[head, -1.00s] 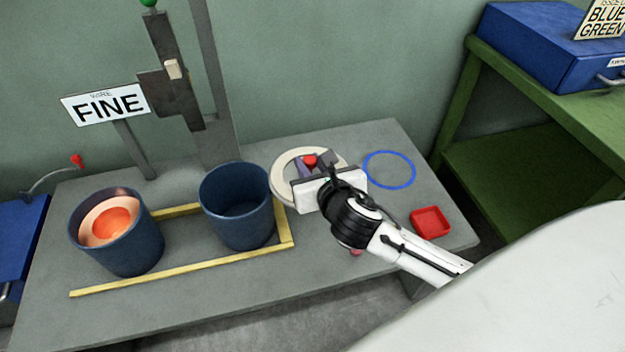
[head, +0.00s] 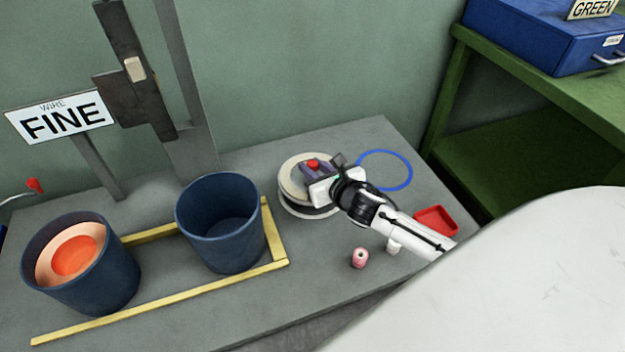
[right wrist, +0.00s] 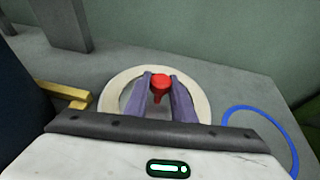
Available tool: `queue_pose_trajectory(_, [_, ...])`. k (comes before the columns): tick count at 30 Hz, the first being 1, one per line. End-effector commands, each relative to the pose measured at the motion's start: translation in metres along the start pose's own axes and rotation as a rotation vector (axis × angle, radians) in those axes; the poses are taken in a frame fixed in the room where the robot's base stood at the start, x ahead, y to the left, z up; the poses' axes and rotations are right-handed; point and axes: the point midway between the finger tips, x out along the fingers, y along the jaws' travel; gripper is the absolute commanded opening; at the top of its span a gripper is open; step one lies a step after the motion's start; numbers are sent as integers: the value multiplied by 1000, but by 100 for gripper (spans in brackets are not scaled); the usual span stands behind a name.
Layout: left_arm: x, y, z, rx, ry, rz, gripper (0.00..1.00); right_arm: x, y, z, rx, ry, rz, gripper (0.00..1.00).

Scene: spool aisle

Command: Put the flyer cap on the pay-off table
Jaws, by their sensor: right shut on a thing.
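The flyer cap appears to be the round cream piece with a red knob (head: 313,163) in the middle. Its pale rim (head: 290,178) shows left of my right gripper (head: 312,168), and it also shows as a cream ring in the right wrist view (right wrist: 112,98). My right gripper is shut on the red knob, with a purple finger on each side of it (right wrist: 160,88). Below the rim, a dark band and a pale lower edge show; I cannot tell whether the cap touches what is under it. The grey table (head: 330,285) is beneath. My left gripper is out of view.
A blue ring (head: 411,172) lies right of the cap. A red tray (head: 434,219), a pink reel (head: 359,258) and a white one (head: 393,247) are nearer the front. Left stand an empty blue bin (head: 220,245), yellow rails (head: 160,308) and a bin with orange contents (head: 105,285).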

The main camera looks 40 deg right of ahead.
Motion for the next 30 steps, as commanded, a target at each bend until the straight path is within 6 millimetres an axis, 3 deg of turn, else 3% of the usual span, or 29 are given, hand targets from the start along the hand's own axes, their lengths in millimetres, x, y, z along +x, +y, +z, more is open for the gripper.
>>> queue_pose_trajectory(6, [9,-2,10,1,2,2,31,12,1,-30,3,1,0,0])
queue_pose_trajectory(18, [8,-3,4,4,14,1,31,14,0,-35,0,0,0,0])
queue_pose_trajectory(19, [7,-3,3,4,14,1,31,14,0,-35,0,2,0,28])
queue_pose_trajectory(21, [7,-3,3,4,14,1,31,13,0,-34,0,3,0,40])
queue_pose_trajectory(30, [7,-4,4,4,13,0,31,13,0,-34,0,2,0,41])
